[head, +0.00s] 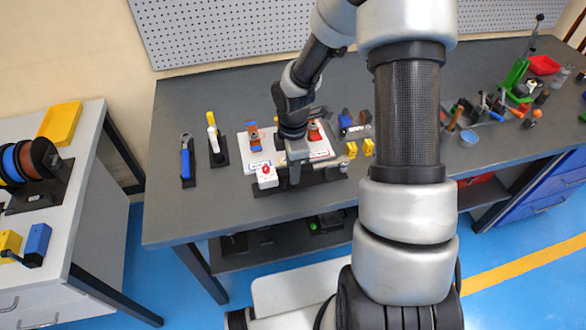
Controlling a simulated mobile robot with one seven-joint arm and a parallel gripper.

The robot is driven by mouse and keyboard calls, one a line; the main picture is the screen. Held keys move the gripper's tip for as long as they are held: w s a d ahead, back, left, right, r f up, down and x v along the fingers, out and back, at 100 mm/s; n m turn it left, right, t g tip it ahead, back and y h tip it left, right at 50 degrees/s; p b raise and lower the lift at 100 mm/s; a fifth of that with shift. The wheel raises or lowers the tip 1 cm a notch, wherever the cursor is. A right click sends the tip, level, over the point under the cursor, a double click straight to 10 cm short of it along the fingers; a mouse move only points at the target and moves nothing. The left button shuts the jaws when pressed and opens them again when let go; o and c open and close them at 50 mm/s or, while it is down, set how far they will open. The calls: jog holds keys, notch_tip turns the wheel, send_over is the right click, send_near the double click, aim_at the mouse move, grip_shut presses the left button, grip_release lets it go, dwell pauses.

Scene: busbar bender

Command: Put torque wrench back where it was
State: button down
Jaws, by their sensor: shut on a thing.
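My gripper (295,168) is low over the front of the white work board (262,158) on the grey bench. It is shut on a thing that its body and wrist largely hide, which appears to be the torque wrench. A long dark shape (325,178) runs left to right by the fingers; I cannot tell whether it is the wrench or a holder on the bench. Left of the board, a blue-handled tool (186,160) and a yellow-and-white tool (212,130) rest in narrow black holders.
A white box with a red button (266,177) sits just left of my gripper. Yellow blocks (351,149) and a blue block (345,119) stand to the right. The green tool (514,80) and red tray (543,65) are far right. The bench's left front is bare.

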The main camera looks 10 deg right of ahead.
jog(key=shift+f, duration=0.15)
jog(key=c, duration=1.6)
grip_release()
jog(key=shift+o, duration=0.2)
notch_tip(320, 180, up, 13)
jog(key=p, duration=0.2)
